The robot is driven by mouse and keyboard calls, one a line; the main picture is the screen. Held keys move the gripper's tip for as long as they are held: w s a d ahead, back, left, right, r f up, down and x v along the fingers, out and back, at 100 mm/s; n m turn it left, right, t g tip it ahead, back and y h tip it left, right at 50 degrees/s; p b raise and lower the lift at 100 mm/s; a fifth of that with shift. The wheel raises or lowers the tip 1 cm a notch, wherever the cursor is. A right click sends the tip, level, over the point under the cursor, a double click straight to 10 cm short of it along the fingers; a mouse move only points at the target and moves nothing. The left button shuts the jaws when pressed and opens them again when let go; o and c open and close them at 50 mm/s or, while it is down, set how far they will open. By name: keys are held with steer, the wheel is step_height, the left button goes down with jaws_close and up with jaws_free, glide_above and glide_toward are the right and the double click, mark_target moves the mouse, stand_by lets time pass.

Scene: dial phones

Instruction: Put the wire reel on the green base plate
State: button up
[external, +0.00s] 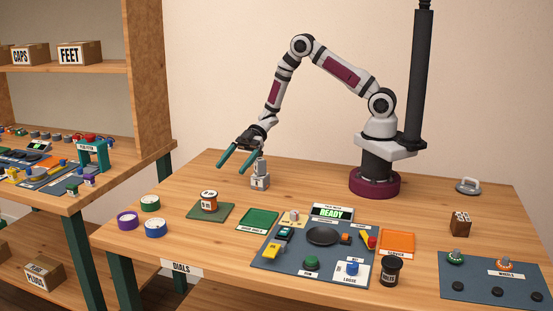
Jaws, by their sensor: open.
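The wire reel (209,202), copper-brown with a white label, stands upright on the dark green base plate (225,212) at the left-middle of the table. The plate's edges show around it. My gripper (231,172) has two teal fingers spread apart, with nothing between them. It hangs above the table, up and to the right of the reel in the picture, and apart from it.
A small grey device (260,182) stands close to the right of my gripper. A green tray (258,220) lies right of the base plate, beside a blue-grey work mat (285,262) with several parts. Colored rings (127,220) lie at left. The table's back middle is clear.

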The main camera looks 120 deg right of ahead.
step_height(320, 180, up, 11)
steer(key=d+m+g+h, duration=0.2)
steer(key=d+m+h, duration=0.1)
steer(key=m+h, duration=0.55)
steer(key=s+a+r+m+g+y, duration=0.1)
steer(key=s+a+g, duration=0.3)
steer(key=s+a, duration=0.7)
steer(key=s+a+r+m+g+y, duration=0.2)
steer(key=s+a+g, duration=0.3)
steer(key=s+a, duration=0.6)
steer(key=s+m, duration=0.1)
steer(key=s, duration=0.7)
steer(key=shift+a, duration=0.3)
